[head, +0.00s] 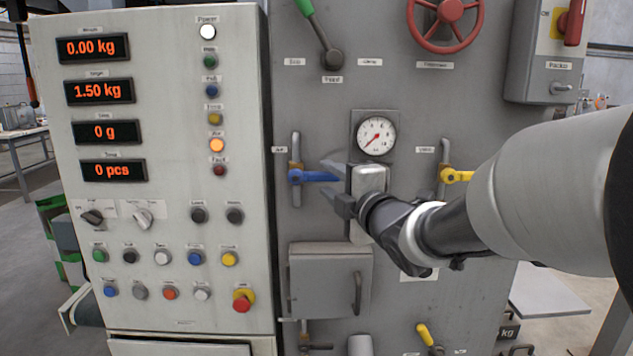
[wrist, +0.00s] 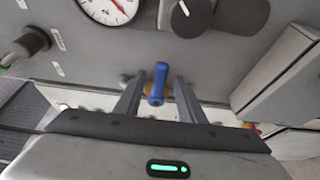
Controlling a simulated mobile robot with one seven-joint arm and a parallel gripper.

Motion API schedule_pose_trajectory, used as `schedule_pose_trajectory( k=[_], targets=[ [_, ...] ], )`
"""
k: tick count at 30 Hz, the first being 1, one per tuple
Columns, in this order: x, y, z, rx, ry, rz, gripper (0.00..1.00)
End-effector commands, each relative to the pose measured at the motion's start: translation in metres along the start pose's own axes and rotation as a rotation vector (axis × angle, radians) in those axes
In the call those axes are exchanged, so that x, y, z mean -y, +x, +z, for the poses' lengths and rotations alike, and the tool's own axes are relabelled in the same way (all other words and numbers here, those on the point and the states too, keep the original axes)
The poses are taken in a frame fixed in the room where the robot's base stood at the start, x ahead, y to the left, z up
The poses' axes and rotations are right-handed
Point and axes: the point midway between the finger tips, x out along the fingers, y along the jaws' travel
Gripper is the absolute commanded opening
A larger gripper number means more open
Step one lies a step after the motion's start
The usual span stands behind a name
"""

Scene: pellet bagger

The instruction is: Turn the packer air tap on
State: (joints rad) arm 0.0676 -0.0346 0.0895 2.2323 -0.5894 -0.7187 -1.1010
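The air tap is a blue lever (head: 318,177) on a vertical pipe, left of the round gauge (head: 376,135) in the head view. The lever lies level, across the pipe, its free end pointing right. My gripper (head: 331,181) is at this free end, coming from the right. In the wrist view the blue lever (wrist: 158,83) shows between the two fingers of my gripper (wrist: 157,92), with a gap on each side. The fingers are open and hold nothing. The gauge needle points to the lower left.
A second tap with a yellow lever (head: 457,175) is on the right, partly behind my arm. A grey door box (head: 328,280) juts out below the blue tap. The control panel (head: 160,210) stands to the left, with an orange lamp (head: 217,145) lit.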

Motion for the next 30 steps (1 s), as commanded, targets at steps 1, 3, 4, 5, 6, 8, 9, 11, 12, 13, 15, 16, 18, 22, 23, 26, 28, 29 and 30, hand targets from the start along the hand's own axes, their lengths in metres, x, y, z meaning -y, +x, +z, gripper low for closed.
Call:
schedule_pose_trajectory(
  k=[1,3,4,5,6,8,9,11,12,13,15,16,18,22,23,26,28,29,30],
  targets=[
    [0.0009,0.0045,-0.0001,0.000,0.001,-0.001,0.36],
    [0.0004,0.0082,-0.0001,0.000,0.000,0.000,0.36],
    [0.0002,0.0092,-0.0001,0.000,0.000,0.000,0.36],
    [0.0001,0.0100,-0.0001,0.000,0.000,0.000,0.36],
    [0.0001,0.0105,-0.0001,0.000,0.000,0.000,0.36],
    [0.0000,0.0108,-0.0001,0.000,0.000,0.000,0.36],
    [0.0000,0.0107,-0.0001,0.000,0.000,0.000,0.36],
    [0.0000,0.0106,-0.0001,0.000,0.000,0.000,0.36],
    [0.0000,0.0105,-0.0001,0.000,0.000,0.000,0.36],
    [0.0000,0.0105,-0.0001,0.000,0.000,0.000,0.34],
    [0.0000,0.0104,-0.0001,0.000,0.000,0.000,0.22],
    [0.0000,0.0104,-0.0001,0.000,0.000,0.000,0.17],
    [0.0000,0.0103,-0.0001,0.000,0.000,0.000,0.06],
    [0.0000,0.0102,0.0000,0.000,0.000,0.000,0.00],
    [0.0000,0.0102,0.0000,0.000,0.000,0.000,0.00],
    [-0.0001,0.0102,0.0000,0.000,-0.001,-0.001,0.00],
    [-0.0007,0.0102,-0.0001,0.000,-0.005,-0.002,0.00],
    [-0.0011,0.0101,-0.0001,0.000,-0.009,-0.003,0.00],
    [-0.0019,0.0101,-0.0001,0.000,-0.016,-0.005,0.00]
  ],
)
